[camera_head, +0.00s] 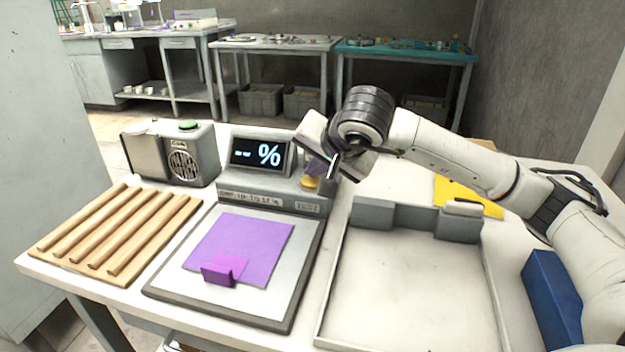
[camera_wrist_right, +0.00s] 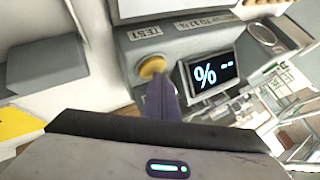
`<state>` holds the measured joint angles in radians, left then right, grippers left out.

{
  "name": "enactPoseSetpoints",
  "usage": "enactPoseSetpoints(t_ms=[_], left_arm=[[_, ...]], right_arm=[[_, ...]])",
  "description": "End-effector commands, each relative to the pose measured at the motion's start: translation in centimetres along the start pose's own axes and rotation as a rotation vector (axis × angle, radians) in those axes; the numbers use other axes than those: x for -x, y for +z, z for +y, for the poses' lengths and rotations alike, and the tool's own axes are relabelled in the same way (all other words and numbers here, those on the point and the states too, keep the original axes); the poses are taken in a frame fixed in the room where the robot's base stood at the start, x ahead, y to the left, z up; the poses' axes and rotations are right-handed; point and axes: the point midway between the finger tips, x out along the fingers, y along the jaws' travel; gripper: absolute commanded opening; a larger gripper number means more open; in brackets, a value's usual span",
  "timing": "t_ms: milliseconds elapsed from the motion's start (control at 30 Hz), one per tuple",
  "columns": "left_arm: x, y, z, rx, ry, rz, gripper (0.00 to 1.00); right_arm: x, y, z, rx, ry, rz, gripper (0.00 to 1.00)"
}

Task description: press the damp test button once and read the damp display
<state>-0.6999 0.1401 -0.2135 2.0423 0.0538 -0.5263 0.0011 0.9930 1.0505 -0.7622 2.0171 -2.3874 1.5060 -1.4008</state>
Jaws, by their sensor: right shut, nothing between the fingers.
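The damp tester (camera_head: 275,197) is a grey box at the back of the table. Its display (camera_head: 261,154) is lit and shows small dashes and a large "%", with no number; it also shows in the right wrist view (camera_wrist_right: 211,72). The yellow test button (camera_head: 310,183) sits right of the display, beside a "TEST" label in the wrist view (camera_wrist_right: 152,67). My right gripper (camera_head: 317,168) is shut and empty, its fingertips right at the button. I cannot tell whether they touch it. My left gripper is not in view.
A purple cloth (camera_head: 240,245) with a purple block (camera_head: 218,273) lies on the plate before the tester. A slatted wooden rack (camera_head: 118,230) and a speaker-like box (camera_head: 188,152) stand left. An empty white tray (camera_head: 415,285) and blue block (camera_head: 552,300) are right.

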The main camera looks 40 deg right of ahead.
Motion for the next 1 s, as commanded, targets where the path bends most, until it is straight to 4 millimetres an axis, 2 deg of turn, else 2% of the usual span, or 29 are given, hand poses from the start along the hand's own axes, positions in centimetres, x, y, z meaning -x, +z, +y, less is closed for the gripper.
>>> enactPoseSetpoints(t_ms=[700,1000], left_arm=[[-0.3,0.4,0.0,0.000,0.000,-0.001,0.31],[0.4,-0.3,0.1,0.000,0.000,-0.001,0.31]], right_arm=[[-0.4,0.4,0.3,0.001,0.002,-0.002,0.00],[0.5,-0.3,-0.4,0.001,0.002,-0.002,0.00]])
